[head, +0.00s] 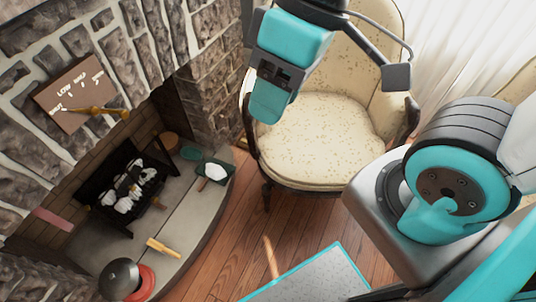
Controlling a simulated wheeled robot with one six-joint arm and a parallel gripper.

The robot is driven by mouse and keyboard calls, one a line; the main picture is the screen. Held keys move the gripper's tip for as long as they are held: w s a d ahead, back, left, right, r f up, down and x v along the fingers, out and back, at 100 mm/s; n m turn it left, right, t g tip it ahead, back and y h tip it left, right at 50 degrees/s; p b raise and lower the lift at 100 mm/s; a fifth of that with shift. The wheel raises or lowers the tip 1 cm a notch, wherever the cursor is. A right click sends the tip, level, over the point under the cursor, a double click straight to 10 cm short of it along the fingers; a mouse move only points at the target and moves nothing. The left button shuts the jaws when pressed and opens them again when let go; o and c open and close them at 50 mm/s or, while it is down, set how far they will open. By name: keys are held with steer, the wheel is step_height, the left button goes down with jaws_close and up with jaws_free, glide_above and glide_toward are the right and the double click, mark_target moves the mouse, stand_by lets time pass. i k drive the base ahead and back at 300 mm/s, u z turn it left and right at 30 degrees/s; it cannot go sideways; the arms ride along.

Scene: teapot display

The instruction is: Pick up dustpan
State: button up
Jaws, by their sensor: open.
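A dark green pan-like thing (222,180), likely the dustpan, lies on the raised stone hearth at its right end, near the brick pillar. A white piece (215,171) shows on it, and I cannot tell what that is. My gripper (326,52) is at the top centre, in front of the armchair, with its jaws apart and nothing seen between them. It is up and to the right of the pan in the picture, clear of it. My teal wrist hides part of the gripper.
A cream armchair (318,135) stands behind my gripper. A fireplace grate (125,190) with logs, a yellow item (163,247) and a black-and-red round object (121,279) stand on the hearth (185,225). Wood floor (245,225) is open between hearth and chair.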

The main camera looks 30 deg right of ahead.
mark_target(216, 170)
steer(key=z, duration=1.1)
steer(key=k, duration=0.95)
steer(key=u, duration=1.1)
steer(key=i, duration=1.45)
steer(key=u, duration=0.5)
